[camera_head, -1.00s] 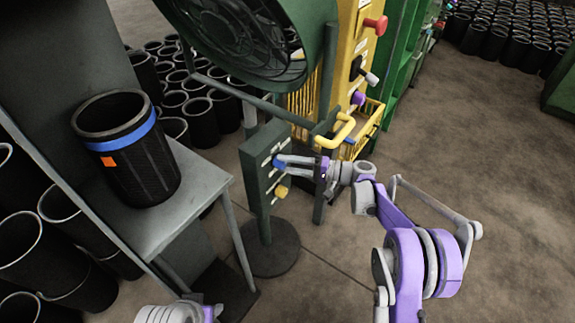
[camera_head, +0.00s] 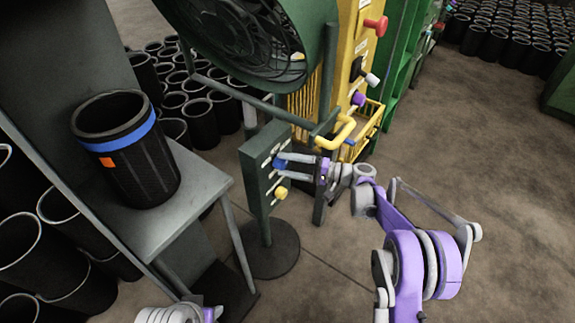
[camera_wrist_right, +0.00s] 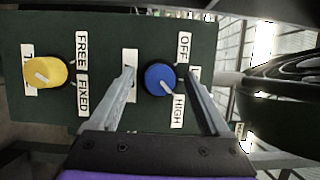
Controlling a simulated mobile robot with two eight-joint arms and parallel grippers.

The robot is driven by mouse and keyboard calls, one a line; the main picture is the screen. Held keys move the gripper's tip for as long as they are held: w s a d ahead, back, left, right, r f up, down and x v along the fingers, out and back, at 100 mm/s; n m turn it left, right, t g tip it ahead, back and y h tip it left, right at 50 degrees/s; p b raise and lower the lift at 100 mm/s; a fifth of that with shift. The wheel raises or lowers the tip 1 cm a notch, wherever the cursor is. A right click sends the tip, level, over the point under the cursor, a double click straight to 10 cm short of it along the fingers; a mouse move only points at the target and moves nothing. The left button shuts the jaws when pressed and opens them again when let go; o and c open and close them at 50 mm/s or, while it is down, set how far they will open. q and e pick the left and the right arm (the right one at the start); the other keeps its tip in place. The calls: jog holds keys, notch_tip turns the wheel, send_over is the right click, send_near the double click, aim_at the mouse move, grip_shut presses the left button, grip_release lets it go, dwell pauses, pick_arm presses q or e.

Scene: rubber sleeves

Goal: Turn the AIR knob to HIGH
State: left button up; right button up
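The blue knob (camera_head: 279,163) is on a dark green control panel (camera_head: 256,180) on a stand; in the right wrist view the knob (camera_wrist_right: 160,78) has a white pointer aimed down-right at the HIGH label (camera_wrist_right: 178,111). The OFF label (camera_wrist_right: 184,47) is above right of it. A plate left of the knob is partly covered by a finger, so its word is unreadable. My right gripper (camera_wrist_right: 163,88) is open, with one finger on either side of the blue knob and gaps to both. My left gripper's fingers are not visible.
A yellow knob (camera_wrist_right: 45,72) with FREE and FIXED labels is on the same panel. A large green fan (camera_head: 250,40) stands above and behind. A grey table (camera_head: 190,195) with a black sleeve (camera_head: 140,165) is at left.

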jog(key=p+v, duration=0.1)
jog(key=v, duration=0.9)
jog(key=shift+d+p, duration=0.35)
jog(key=shift+d, duration=0.05)
